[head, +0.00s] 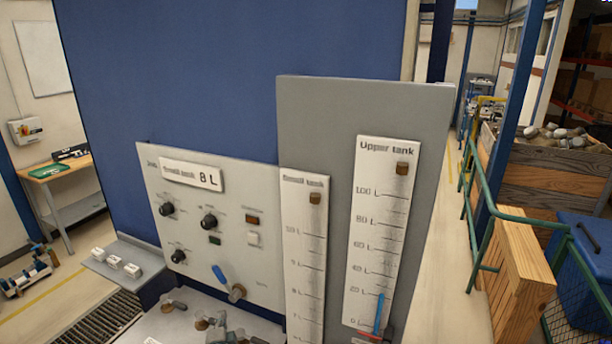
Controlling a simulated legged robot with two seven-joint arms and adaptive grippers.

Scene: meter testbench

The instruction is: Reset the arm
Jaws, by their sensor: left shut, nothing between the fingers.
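The grey-white control panel (200,240) stands in front of a blue wall. It has dark knobs (208,221), a small display reading 8 L (192,174) and a blue-handled valve (220,274). The small tank gauge (304,250) stands to its right. The upper tank gauge (382,225) is farther right, with a blue column reaching about 20 L. My right gripper is not in view.
Small metal fittings (174,301) lie on the pale ledge below the panel. White blocks (114,262) sit on a ledge to the left. A green railing (478,225), a wooden crate (518,275) and a blue bin (590,255) stand at the right, beside a clear aisle.

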